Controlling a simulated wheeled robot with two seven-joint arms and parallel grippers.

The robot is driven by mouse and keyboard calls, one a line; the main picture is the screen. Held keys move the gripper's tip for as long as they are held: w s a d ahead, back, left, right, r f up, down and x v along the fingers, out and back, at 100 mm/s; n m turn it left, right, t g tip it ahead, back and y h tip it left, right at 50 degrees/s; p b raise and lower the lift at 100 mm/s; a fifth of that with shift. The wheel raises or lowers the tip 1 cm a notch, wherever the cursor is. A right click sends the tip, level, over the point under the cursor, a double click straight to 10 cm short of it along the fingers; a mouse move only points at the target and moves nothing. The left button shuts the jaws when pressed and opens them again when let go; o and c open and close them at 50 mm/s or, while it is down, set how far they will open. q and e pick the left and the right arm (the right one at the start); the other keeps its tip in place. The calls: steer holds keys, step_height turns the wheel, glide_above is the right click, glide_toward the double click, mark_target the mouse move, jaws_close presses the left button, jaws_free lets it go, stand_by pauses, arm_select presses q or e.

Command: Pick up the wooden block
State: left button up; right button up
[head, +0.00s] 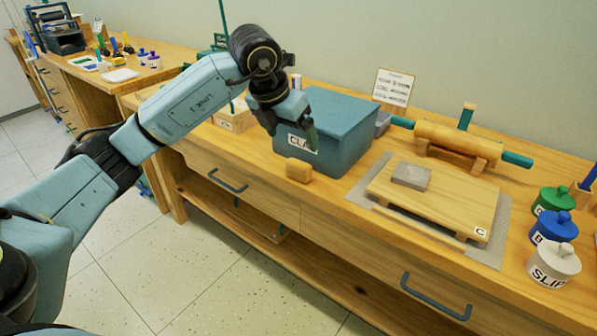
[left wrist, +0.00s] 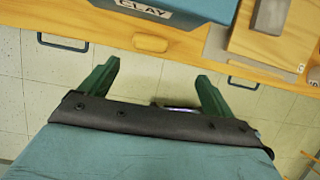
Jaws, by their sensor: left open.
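The wooden block (head: 298,170) is a small, light tan piece with rounded edges. It lies on the wooden counter near its front edge, just in front of the blue clay box. It also shows in the left wrist view (left wrist: 150,43), beyond and between my fingertips. My left gripper (head: 291,130) is above and behind the block in the head view, in front of the clay box. In the left wrist view its two green fingers (left wrist: 155,72) are apart with nothing between them. My right gripper is not in view.
The blue clay box (head: 340,140) stands close behind the block. To the right, a wooden board (head: 440,205) marked C carries a grey slab (head: 411,176). A rolling pin (head: 455,141) lies behind it. Lidded jars, including a white slip jar (head: 553,265), stand at the far right.

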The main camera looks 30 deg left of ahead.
mark_target(299, 161)
arm_select(q)
steer(key=x, duration=0.2)
steer(key=a+b+x, duration=0.1)
steer(key=x, duration=0.1)
steer(key=b+x, duration=0.1)
steer(key=x, duration=0.2)
steer(key=shift+a+f, duration=0.15)
steer(key=shift+a, duration=0.05)
steer(key=shift+w+b+x, duration=0.15)
steer(key=shift+b+x, duration=0.4)
steer(key=shift+x, duration=0.7)
steer(key=shift+w+b+x, duration=0.2)
steer(key=shift+b+x, duration=0.3)
steer(key=shift+x, duration=0.8)
steer(key=shift+w+a+f, duration=0.15)
steer(key=c, duration=1.1)
steer(key=shift+o, duration=0.2)
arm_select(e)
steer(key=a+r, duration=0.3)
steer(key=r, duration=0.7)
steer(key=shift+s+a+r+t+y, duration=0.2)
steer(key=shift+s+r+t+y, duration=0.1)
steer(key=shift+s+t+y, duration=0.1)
